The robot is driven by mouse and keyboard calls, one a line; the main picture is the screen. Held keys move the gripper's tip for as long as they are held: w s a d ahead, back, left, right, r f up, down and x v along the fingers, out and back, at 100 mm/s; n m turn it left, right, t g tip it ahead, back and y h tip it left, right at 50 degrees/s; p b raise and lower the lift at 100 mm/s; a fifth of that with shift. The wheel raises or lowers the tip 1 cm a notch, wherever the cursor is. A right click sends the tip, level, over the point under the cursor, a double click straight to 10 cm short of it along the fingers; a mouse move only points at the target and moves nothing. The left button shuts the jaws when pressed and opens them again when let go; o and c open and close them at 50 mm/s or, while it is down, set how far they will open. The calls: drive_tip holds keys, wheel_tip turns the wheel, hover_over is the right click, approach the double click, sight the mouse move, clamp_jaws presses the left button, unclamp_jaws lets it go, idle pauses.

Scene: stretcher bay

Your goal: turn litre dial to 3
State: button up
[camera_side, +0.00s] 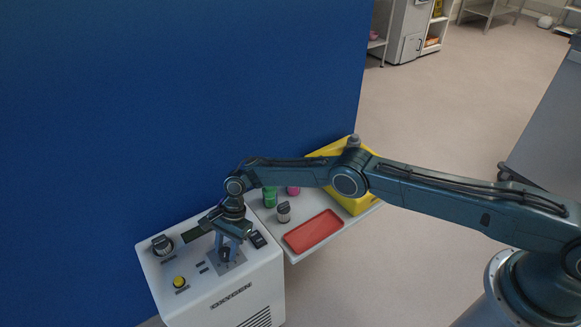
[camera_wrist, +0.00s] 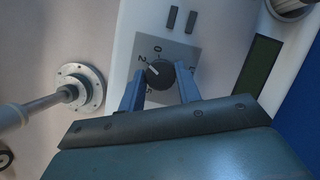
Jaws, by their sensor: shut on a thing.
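The litre dial (camera_wrist: 159,74) is a round black knob on a grey scale plate (camera_wrist: 185,50) on top of the white oxygen unit (camera_side: 212,301). In the wrist view, a pale mark on the dial points up and left, near the printed 2; its exact reading is hard to tell. My gripper (camera_wrist: 158,76) is shut on the dial, one finger on each side. In the side view, my gripper (camera_side: 226,254) points down over the plate and hides most of the dial.
The unit's top also carries a yellow button (camera_side: 180,281), a large black knob (camera_side: 161,244) and a black switch (camera_side: 258,240). A side shelf holds a red tray (camera_side: 313,231), a yellow bin (camera_side: 362,202), and small pots. A blue wall (camera_side: 150,110) stands close behind.

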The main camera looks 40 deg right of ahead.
drive_tip(key=o, duration=1)
drive_tip(key=shift+c, duration=0.2)
drive_tip(key=shift+r, duration=0.15)
drive_tip(key=v, duration=1.3)
drive_tip(key=shift+r, duration=0.3)
